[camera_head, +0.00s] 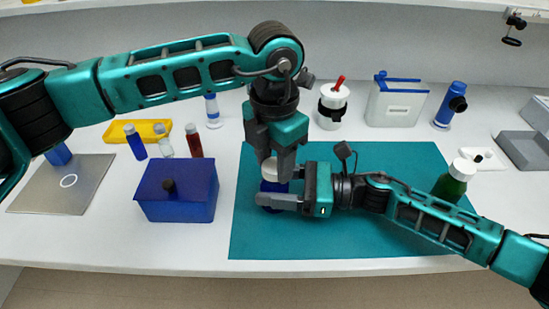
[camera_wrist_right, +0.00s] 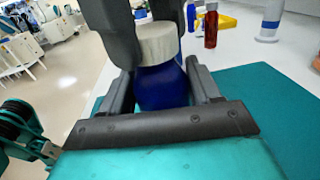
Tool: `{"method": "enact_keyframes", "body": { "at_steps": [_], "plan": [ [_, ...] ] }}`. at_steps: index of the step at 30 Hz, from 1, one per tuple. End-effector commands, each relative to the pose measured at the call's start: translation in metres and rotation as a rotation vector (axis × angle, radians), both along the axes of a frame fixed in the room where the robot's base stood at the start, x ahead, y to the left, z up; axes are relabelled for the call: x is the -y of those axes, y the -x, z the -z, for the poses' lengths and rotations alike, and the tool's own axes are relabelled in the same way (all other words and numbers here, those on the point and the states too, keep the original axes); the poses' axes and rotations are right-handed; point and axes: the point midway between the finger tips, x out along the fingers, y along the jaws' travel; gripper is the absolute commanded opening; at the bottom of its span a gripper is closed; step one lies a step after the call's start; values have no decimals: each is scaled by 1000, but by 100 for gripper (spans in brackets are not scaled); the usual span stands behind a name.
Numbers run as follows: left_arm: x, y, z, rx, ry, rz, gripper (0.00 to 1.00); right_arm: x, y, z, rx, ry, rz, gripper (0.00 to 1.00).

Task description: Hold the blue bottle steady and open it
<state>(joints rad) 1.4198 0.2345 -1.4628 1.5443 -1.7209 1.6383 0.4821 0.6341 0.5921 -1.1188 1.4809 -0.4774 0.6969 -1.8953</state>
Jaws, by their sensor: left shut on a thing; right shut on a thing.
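The blue bottle (camera_head: 268,187) with a white cap (camera_head: 272,166) stands upright on the teal mat (camera_head: 350,240), near its left edge. My right gripper (camera_head: 277,189) comes from the right and is shut around the bottle's body. In the right wrist view the blue body (camera_wrist_right: 160,88) sits between my right fingers, with the pale cap (camera_wrist_right: 157,42) above. My left gripper (camera_head: 274,168) points down from above and is shut on the cap, its fingers on either side of it. The fingers hide parts of the bottle and cap.
A dark blue box with a lid (camera_head: 177,200) stands left of the mat. Several small bottles, including a red one (camera_head: 194,142), stand behind it near a yellow tray (camera_head: 115,133). A green bottle (camera_head: 452,183) stands at the mat's right, close to my right arm. The mat's front is clear.

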Motion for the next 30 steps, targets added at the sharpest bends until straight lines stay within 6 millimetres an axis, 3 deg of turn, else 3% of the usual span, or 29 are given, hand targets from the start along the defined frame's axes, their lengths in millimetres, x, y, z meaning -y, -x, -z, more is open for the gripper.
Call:
{"method": "enact_keyframes", "body": {
  "at_steps": [15, 19, 30],
  "plan": [
    [0, 0, 0, -1, 0, -951, 8, 0, 0, 0, 0, 1, 0, 0],
    [0, 0, -1, -1, 0, -1063, 8, 0, 0, 0, 0, 1, 0, 0],
    [0, 0, -1, 1, 0, -1062, 8, 0, 0, 0, 0, 1, 0, 0]
  ]
}}
